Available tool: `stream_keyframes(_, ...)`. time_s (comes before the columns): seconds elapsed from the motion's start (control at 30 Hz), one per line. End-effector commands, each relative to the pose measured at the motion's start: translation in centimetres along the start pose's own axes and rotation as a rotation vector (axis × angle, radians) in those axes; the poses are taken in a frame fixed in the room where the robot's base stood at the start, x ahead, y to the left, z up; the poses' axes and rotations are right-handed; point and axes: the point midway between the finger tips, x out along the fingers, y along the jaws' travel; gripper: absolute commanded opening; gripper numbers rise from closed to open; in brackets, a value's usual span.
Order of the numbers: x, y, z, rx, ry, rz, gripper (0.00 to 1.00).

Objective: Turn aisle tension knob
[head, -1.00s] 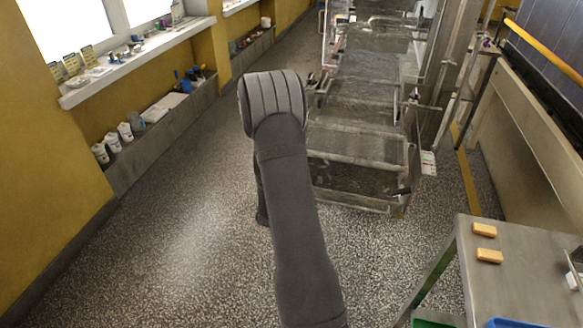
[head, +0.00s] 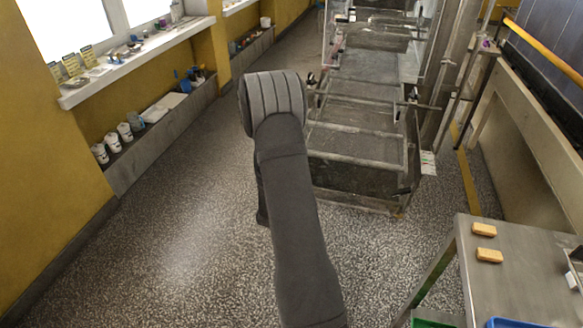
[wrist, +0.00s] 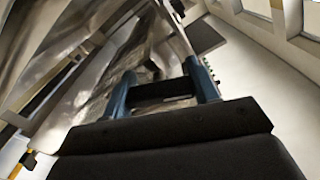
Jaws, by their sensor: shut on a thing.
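The enrober with its wire mesh belt (head: 355,115) stands ahead of my arm in the head view. My gripper (wrist: 162,78) shows in the wrist view as two blue fingers. They are shut on a dark, bar-like piece (wrist: 163,91), which I take to be the aisle tension knob. Its full shape and turn angle are hard to tell. In the head view my arm hides the gripper and the held piece. In the wrist view, blurred metal surfaces lie behind the fingers.
A steel table (head: 515,270) with two orange-brown blocks (head: 487,243) stands at the lower right. A low ledge (head: 170,115) with white cups (head: 112,142) runs along the yellow wall at left. The speckled floor (head: 170,235) between wall and machine is clear.

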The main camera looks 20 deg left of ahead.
Motion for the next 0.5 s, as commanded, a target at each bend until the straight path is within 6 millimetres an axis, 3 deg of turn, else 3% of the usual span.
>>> stream_keyframes(0.5, 0.03, 0.07, -0.03, 0.353, 0.001, 0.0, 0.32)
